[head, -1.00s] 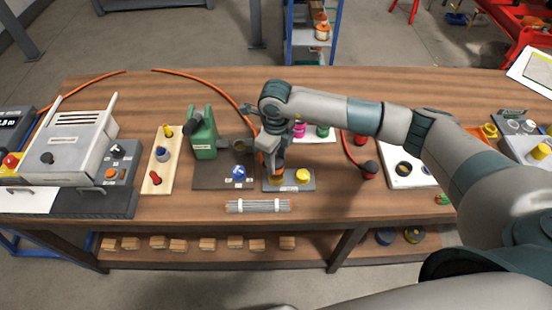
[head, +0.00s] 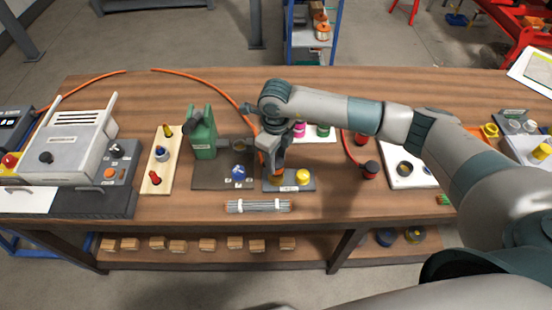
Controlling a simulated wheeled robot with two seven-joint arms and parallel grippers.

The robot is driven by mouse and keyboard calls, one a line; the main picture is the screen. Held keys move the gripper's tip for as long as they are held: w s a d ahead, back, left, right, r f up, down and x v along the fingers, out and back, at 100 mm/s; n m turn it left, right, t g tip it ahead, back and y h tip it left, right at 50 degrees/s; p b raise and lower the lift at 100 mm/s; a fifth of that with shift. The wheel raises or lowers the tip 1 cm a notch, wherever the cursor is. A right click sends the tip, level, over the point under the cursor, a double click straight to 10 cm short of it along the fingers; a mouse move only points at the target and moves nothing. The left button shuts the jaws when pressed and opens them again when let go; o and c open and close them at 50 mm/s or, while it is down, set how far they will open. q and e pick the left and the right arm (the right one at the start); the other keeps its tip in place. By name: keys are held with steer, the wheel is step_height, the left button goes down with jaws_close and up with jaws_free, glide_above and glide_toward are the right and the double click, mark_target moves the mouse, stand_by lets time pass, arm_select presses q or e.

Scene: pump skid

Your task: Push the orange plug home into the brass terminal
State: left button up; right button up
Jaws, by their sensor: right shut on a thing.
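My right gripper (head: 274,160) points down over the left end of a small grey terminal block (head: 290,187). It is shut on the orange plug (head: 277,174), which shows only in part below the fingers. The plug stands roughly upright at the left seat of the block. The brass terminal under it is mostly hidden by plug and gripper, so I cannot tell how deep the plug sits. An orange cable (head: 222,91) runs from the back of the table toward the gripper. My left gripper is not in view.
A yellow-capped post (head: 303,176) stands on the block just right of the plug. A dark plate with a blue knob (head: 239,172) and a green device (head: 202,132) are at the left. A bundle of grey rods (head: 258,206) lies in front.

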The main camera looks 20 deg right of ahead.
steer(key=shift+f+b, duration=1.6)
steer(key=shift+f, duration=0.05)
stand_by(0.3)
steer(key=o, duration=1.2)
steer(key=shift+o, duration=0.2)
steer(key=shift+r, duration=0.1)
steer(key=shift+r, duration=0.45)
step_height(320, 180, up, 16)
steer(key=b, duration=0.5)
steer(key=shift+r+b, duration=0.2)
steer(key=shift+b, duration=0.1)
